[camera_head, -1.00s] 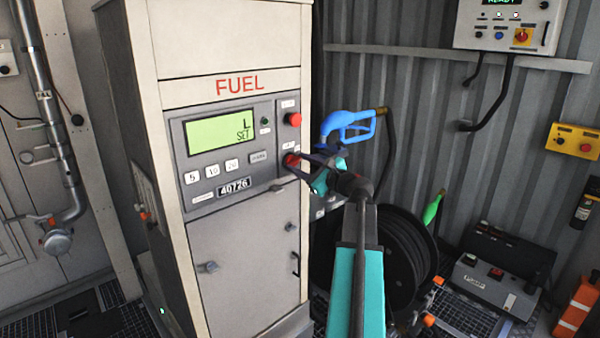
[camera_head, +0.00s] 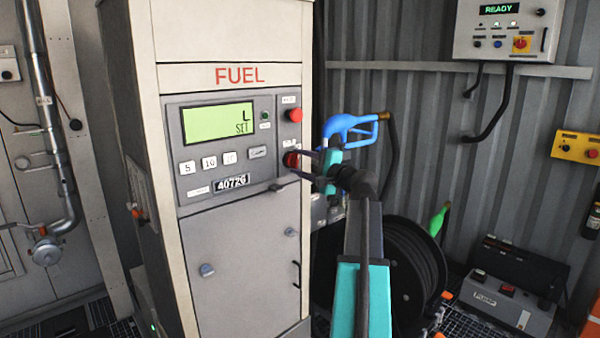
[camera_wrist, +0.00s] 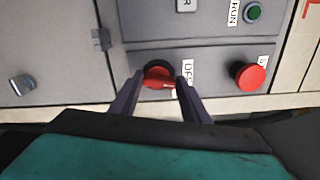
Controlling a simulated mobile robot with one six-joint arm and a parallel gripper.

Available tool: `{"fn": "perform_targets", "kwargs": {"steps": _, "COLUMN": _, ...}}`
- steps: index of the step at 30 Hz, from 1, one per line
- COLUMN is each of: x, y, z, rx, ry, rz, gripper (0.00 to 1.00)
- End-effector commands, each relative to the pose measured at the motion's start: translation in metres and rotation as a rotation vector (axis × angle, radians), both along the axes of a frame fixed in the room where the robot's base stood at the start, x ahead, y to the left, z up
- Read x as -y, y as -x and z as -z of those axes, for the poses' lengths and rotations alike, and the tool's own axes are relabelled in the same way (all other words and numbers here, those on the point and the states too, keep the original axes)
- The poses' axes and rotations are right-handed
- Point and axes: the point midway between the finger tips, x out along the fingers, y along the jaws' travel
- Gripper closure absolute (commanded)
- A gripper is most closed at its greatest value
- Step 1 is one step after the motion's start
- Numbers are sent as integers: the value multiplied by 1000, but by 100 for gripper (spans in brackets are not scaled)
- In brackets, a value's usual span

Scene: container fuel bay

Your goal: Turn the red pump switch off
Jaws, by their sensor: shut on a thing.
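The red pump switch (camera_head: 291,159) is a rotary knob on the right side of the fuel dispenser's grey panel, below a red push button (camera_head: 295,115). In the wrist view the red switch (camera_wrist: 159,76) shows between my fingers, beside a label that seems to read OFF. My gripper (camera_head: 291,162) is at the panel with its fingers on either side of the knob, shut on it. In the wrist view my gripper (camera_wrist: 157,84) partly hides the knob's edges. I cannot tell exactly which way the knob points.
The dispenser (camera_head: 250,250) has a lit display (camera_head: 218,125) and white buttons. A blue nozzle (camera_head: 350,129) hangs close to the right of my gripper. A hose reel (camera_head: 405,270) stands below right. A control box (camera_head: 505,30) is on the back wall.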

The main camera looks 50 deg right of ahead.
Motion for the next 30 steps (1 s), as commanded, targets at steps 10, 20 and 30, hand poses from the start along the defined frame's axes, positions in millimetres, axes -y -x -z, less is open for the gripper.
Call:
{"fn": "perform_targets", "kwargs": {"steps": 10, "x": 2, "y": 0, "z": -1, "rx": -9, "ry": 190, "rz": 6, "gripper": 80}}
{"fn": "perform_targets", "kwargs": {"steps": 20, "x": 2, "y": 0, "z": -3, "rx": -11, "ry": 233, "rz": 7, "gripper": 80}}
{"fn": "perform_targets", "kwargs": {"steps": 30, "x": 2, "y": 0, "z": -3, "rx": -11, "ry": 233, "rz": 7, "gripper": 43}}
